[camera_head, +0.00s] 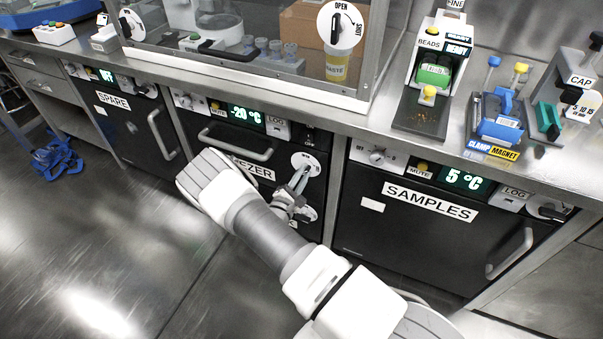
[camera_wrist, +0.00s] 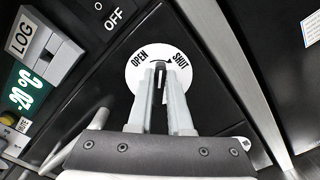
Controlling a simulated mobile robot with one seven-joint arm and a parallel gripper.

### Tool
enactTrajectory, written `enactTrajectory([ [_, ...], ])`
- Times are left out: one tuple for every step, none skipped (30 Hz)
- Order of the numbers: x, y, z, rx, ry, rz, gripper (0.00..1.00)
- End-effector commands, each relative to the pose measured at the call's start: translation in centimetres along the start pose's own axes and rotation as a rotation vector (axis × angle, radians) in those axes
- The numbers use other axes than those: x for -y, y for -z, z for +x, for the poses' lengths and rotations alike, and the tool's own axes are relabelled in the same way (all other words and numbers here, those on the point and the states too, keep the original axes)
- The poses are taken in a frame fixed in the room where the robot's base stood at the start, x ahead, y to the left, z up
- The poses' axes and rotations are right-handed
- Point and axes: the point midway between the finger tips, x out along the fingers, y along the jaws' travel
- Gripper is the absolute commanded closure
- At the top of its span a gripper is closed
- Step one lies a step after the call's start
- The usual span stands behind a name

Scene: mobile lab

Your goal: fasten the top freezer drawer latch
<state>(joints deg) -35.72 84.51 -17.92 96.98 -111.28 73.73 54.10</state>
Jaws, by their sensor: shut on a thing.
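The freezer (camera_head: 230,130) is a dark unit under the bench with a lit -20 °C display. Its upper latch has a white round plate (camera_head: 306,160) at the right of the top drawer front. In the wrist view this plate (camera_wrist: 136,75) reads OPEN at left and SHUT at right, with a curved arrow towards SHUT. My gripper (camera_head: 299,178) is at this plate, its two fingers (camera_wrist: 161,72) shut on the dark latch handle (camera_wrist: 160,77). A second white plate (camera_head: 308,213) sits lower.
The top drawer's bar handle (camera_head: 238,143) is left of the plate; it also shows beside my fingers in the wrist view (camera_wrist: 92,128). The SAMPLES unit (camera_head: 420,220) stands right, the SPARE unit (camera_head: 130,120) left. The bench edge (camera_head: 330,112) overhangs. Open floor lies in front.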

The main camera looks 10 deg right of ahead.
Motion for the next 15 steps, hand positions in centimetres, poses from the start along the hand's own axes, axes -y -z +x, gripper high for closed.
enactTrajectory([
  [0.13,0.04,-0.05,-0.002,0.001,0.043,1.0],
  [0.19,0.05,-0.05,-0.002,0.001,0.072,1.0],
  [0.25,0.05,-0.05,-0.002,0.001,0.11,1.0],
  [0.3,0.06,-0.05,-0.002,0.001,0.139,1.0],
  [0.35,0.07,-0.05,-0.002,0.002,0.168,1.0],
  [0.41,0.08,-0.05,-0.002,0.002,0.206,1.0],
  [0.45,0.09,-0.05,-0.002,0.001,0.234,1.0],
  [0.5,0.11,-0.05,-0.002,0.001,0.263,1.0],
  [0.57,0.13,-0.05,-0.002,0.001,0.3,1.0],
  [0.62,0.15,-0.05,-0.002,0.001,0.328,1.0],
  [0.67,0.17,-0.05,-0.002,0.001,0.356,1.0],
  [0.73,0.2,-0.05,-0.002,0.001,0.391,1.0],
  [0.77,0.23,-0.05,-0.002,0.001,0.418,1.0],
  [0.81,0.25,-0.05,-0.002,0.001,0.443,1.0],
  [0.86,0.28,-0.05,-0.002,0.001,0.476,1.0],
])
